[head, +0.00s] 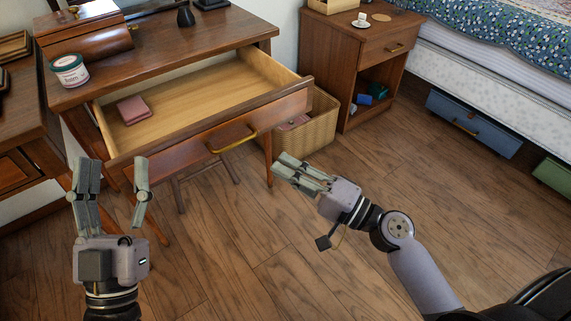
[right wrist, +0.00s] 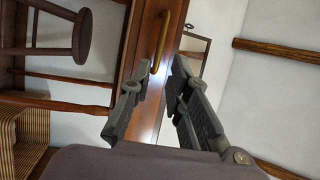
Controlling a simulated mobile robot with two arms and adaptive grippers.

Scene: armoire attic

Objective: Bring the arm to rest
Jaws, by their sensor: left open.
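My left gripper (head: 112,170) is at the lower left of the head view. It points away from me, in front of the desk, with its fingers apart and nothing between them. My right gripper (head: 284,167) is in front of the desk's right end, over the floor near the wicker basket. In the right wrist view its fingers (right wrist: 156,78) stand apart with no object between them. The brass drawer handle (right wrist: 161,42) shows beyond the fingertips there, apart from them.
The desk drawer (head: 190,95) is pulled out, with a pink flat item (head: 133,110) inside. A labelled tub (head: 69,70) stands on the desk's left edge. The wicker basket (head: 312,132), nightstand (head: 340,50) and bed (head: 490,65) are to the right. The floor (head: 280,265) in front is clear.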

